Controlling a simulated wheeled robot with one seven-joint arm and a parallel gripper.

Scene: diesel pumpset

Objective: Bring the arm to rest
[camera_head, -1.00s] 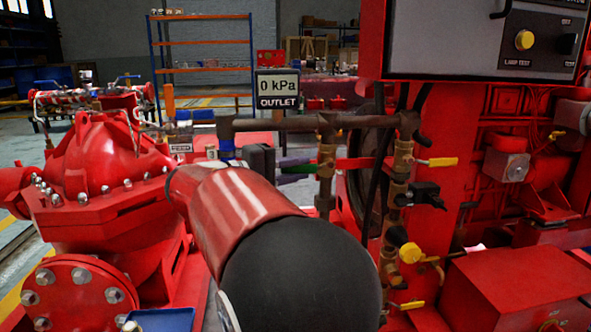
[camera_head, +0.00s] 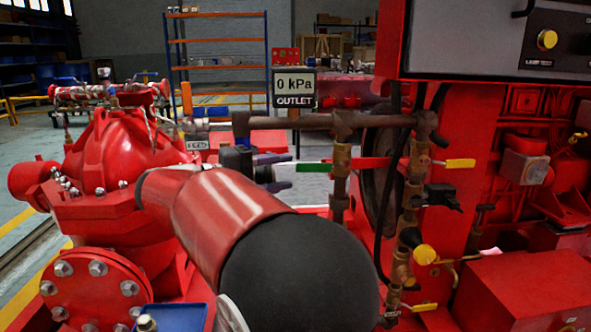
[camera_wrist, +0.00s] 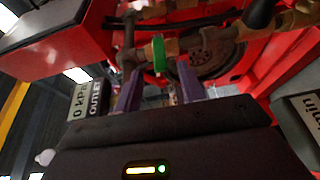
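My arm reaches forward from the bottom centre of the head view, with a red link and a black rounded joint. My gripper (camera_head: 288,171) is at its far end, small and partly behind the red link. In the wrist view its two purple fingers (camera_wrist: 158,70) stand apart with nothing held between them. A green valve handle (camera_head: 314,167) lies just beyond the fingertips in the head view. The green handle also shows in the wrist view (camera_wrist: 159,53), ahead of the gap between the fingers.
A red pump casing (camera_head: 115,160) fills the left. A control panel (camera_head: 500,40) and red box (camera_head: 530,290) are at right.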

